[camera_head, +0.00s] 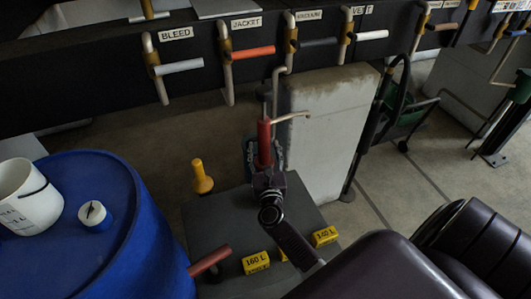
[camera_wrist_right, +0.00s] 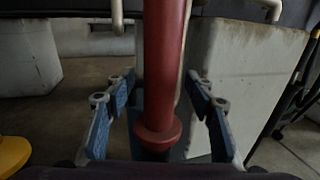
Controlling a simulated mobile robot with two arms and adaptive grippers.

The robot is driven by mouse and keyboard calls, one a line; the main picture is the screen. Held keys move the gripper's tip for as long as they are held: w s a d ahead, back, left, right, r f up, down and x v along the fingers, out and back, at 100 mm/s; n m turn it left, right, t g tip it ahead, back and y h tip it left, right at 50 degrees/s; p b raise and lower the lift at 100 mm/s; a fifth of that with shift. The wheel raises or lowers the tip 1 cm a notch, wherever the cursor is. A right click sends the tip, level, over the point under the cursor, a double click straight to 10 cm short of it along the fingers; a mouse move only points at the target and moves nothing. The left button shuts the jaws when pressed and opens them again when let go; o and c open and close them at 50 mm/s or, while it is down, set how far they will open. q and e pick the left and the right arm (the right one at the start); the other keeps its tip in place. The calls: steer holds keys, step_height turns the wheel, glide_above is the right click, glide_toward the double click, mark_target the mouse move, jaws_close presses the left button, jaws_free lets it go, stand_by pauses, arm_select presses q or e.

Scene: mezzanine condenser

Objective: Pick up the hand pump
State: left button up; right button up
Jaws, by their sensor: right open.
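The hand pump (camera_head: 264,143) is an upright red tube with a pale, bent spout at its top right, in the middle of the head view. In the right wrist view the red tube (camera_wrist_right: 163,65) runs down the centre to a wider red collar. My right gripper (camera_head: 264,160) is open, with one blue finger on each side of the tube. The wrist view shows the open fingers (camera_wrist_right: 160,110) with visible gaps between them and the tube. The pump's lower end is hidden behind my wrist. My left gripper is not in view.
A blue drum (camera_head: 135,225) carries a white jug (camera_head: 28,195) and a white cap (camera_head: 95,214). A grey box (camera_head: 215,225) bears a yellow knob-topped piece (camera_head: 201,178) and yellow labels. A concrete block (camera_head: 330,120) stands behind the pump. Labelled valve handles (camera_head: 253,52) line the dark beam above.

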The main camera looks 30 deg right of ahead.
steer(key=shift+w+d+f, duration=0.1)
steer(key=shift+w+d, duration=0.25)
steer(key=shift+w, duration=0.25)
jaws_close()
